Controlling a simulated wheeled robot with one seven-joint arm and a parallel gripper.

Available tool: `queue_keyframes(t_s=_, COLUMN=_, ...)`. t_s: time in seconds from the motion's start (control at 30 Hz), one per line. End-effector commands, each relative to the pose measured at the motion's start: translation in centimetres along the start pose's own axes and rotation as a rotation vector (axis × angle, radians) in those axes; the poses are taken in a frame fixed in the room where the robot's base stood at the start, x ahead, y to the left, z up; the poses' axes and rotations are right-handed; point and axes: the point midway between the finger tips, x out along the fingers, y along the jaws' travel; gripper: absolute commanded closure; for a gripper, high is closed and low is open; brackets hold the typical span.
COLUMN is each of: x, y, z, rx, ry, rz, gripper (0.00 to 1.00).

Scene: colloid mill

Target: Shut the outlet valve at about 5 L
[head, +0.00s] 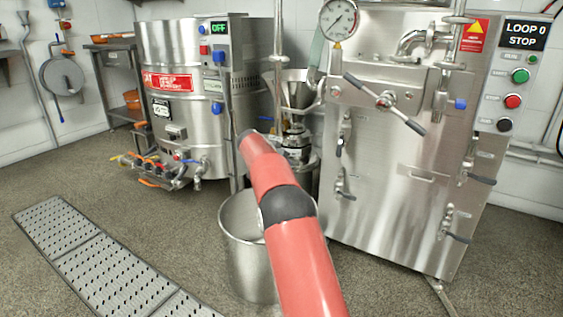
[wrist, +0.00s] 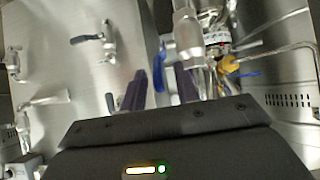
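In the wrist view my gripper (wrist: 161,90) has its two dark fingers apart. In the head view my red arm hides the gripper and this lever. A steel bucket (head: 241,250) stands on the floor, partly behind my arm. Its liquid level cannot be read.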

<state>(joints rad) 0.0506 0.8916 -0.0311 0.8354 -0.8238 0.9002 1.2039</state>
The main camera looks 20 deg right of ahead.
Motion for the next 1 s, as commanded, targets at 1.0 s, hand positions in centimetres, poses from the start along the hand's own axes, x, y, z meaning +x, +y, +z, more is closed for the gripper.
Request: queue_keyframes(t_s=1.0, x=-7.7, y=0.2, z=-0.2, rx=-0.002, ry=-0.002, rz=-0.003, gripper=0.69)
